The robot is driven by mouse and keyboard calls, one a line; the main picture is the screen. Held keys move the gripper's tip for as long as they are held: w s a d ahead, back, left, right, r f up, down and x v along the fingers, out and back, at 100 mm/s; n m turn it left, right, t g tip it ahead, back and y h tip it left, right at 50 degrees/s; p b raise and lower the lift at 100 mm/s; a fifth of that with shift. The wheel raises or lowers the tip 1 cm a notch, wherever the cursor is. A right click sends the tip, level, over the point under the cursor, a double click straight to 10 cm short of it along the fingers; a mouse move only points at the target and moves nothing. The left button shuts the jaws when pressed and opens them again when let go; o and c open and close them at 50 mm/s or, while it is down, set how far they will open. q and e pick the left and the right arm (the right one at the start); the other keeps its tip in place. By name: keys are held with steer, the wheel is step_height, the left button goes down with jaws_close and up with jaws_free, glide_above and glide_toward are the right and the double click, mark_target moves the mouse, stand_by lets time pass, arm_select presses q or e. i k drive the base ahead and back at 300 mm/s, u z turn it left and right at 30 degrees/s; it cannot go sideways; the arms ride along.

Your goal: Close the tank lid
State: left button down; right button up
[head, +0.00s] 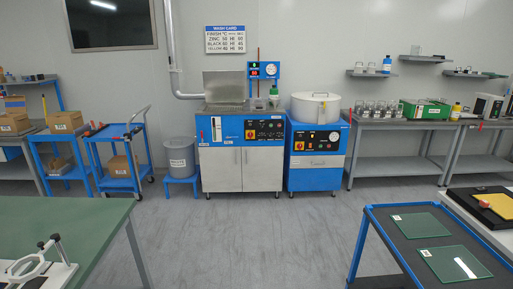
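The blue and white wash machine (242,158) stands against the back wall, with a tank opening (226,108) in its top. A grey metal tank lid (223,84) stands raised, roughly upright, at the back of this opening. The inside of the tank is too small to make out. Neither of my grippers is in view.
A blue machine with a white drum (315,108) stands right of the wash machine. A grey bin (180,157) and a blue cart (118,160) stand to its left. A green table (85,215) and a blue-framed cart (373,212) flank the clear grey floor (250,235).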

mark_target(220, 86)
steer(key=z, duration=0.1)
steer(key=i, duration=5.3)
steer(key=u, duration=0.05)
